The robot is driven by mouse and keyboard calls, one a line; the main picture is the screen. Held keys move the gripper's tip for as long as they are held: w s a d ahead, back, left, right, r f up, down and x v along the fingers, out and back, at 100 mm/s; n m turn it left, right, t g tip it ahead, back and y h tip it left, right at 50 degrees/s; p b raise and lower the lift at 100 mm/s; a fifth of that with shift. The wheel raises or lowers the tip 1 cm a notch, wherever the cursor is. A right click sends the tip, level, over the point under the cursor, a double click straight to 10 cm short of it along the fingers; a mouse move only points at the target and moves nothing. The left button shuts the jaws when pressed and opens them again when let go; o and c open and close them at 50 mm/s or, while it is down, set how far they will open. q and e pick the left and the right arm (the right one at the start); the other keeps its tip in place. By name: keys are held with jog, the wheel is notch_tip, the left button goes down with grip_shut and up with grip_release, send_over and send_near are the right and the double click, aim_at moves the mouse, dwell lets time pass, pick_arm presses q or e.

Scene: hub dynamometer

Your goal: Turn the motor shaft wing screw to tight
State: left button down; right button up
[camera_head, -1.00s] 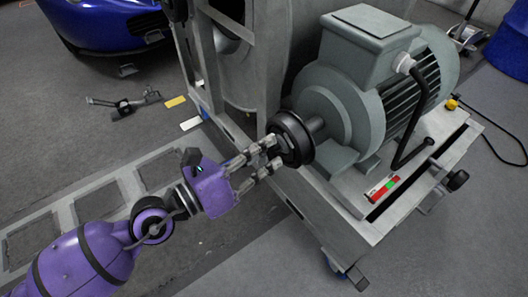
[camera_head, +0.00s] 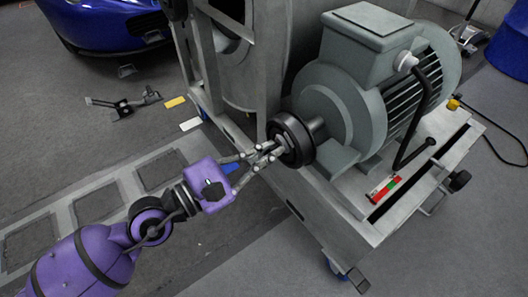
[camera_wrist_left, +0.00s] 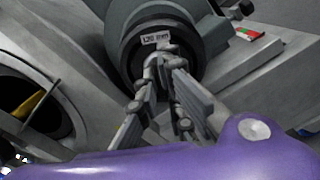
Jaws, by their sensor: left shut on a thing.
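The motor (camera_head: 370,85) is a large grey-green finned unit with a black round hub (camera_head: 294,139) on its shaft, facing my left arm. My left gripper (camera_head: 268,152) is at the front face of this hub, its fingers closed in on a small part at the hub's centre. In the left wrist view the fingers (camera_wrist_left: 160,75) meet at the wing screw in front of the hub (camera_wrist_left: 160,35), which carries a small pale label. The wing screw is mostly hidden by the fingertips. My right gripper is not in view.
The motor stands on a grey wheeled cart (camera_head: 345,205) with a red-and-green marked block (camera_head: 383,189) on it. A grey upright frame (camera_head: 240,65) stands left of the motor. A blue car (camera_head: 105,22) is at the back left. Open floor lies in front.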

pick_arm(q)
jog(key=m+b, duration=0.1)
jog(key=m, duration=1.1)
jog(key=shift+b, duration=0.35)
jog(key=shift+m, duration=0.3)
jog(key=c, duration=1.9)
grip_release()
jog(key=shift+s+a, duration=0.3)
jog(key=shift+a, duration=0.15)
jog(key=v, duration=1.1)
